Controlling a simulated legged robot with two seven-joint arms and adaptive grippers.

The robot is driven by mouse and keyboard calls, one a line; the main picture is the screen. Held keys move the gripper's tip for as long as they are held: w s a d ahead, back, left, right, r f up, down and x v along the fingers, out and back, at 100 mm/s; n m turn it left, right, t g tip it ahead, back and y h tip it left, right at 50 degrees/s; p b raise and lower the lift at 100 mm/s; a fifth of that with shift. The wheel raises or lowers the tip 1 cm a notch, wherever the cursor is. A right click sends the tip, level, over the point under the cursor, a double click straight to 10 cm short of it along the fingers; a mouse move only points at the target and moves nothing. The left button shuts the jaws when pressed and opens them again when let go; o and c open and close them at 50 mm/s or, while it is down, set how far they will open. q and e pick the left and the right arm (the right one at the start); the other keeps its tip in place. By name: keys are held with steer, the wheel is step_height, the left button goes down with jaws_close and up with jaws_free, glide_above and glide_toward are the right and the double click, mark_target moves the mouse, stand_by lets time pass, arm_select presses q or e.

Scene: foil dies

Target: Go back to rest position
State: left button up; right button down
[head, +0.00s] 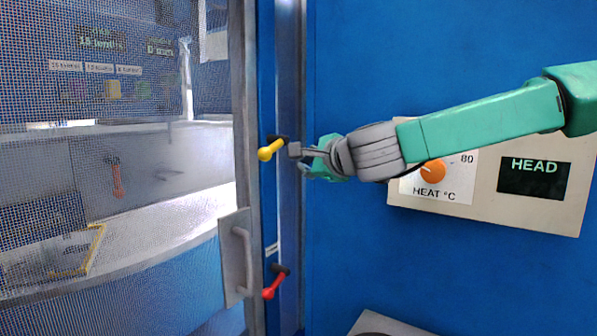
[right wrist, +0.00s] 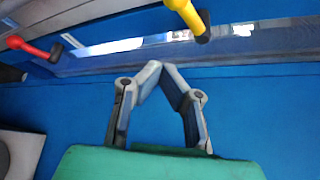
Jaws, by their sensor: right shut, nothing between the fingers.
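My right gripper (head: 297,155) is beside the yellow-knobbed lever (head: 268,150) on the blue door frame in the head view. Its arm comes in from the right, in front of the control panel. In the right wrist view my right gripper (right wrist: 160,66) has its fingertips together with nothing between them. The yellow lever (right wrist: 187,14) is beyond the fingertips and apart from them. My left gripper is in neither view.
A mesh door (head: 120,130) with a metal handle (head: 240,255) is at the left. A red lever (head: 273,284) is lower on the frame. A beige panel (head: 545,215) carries an orange heat knob (head: 432,172) and a HEAD display (head: 535,178).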

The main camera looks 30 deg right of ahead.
steer(key=shift+s+a, duration=0.15)
steer(key=shift+d, duration=0.3)
steer(key=s+a+f+n+g+b, duration=0.2)
steer(key=a+f+n, duration=0.15)
steer(key=f, duration=0.85)
steer(key=s+a+f+n+g+y+b, duration=0.1)
steer(key=s+a+f+n+g, duration=0.2)
steer(key=f, duration=0.9)
steer(key=s+a+f+n+g+b, duration=0.15)
steer(key=f+n, duration=0.35)
steer(key=f, duration=0.8)
steer(key=s+a+f+n+g+b, duration=0.1)
steer(key=s+f+n+g, duration=0.3)
steer(key=s+f, duration=0.9)
steer(key=s+a+f+n+g+b, duration=0.1)
steer(key=s+f+n+g+b, duration=0.3)
steer(key=s+f+n, duration=0.5)
steer(key=s+f, duration=0.4)
steer(key=s, duration=0.5)
steer(key=shift+s+a+f, duration=0.2)
steer(key=shift+a, duration=0.1)
steer(key=shift+w, duration=0.15)
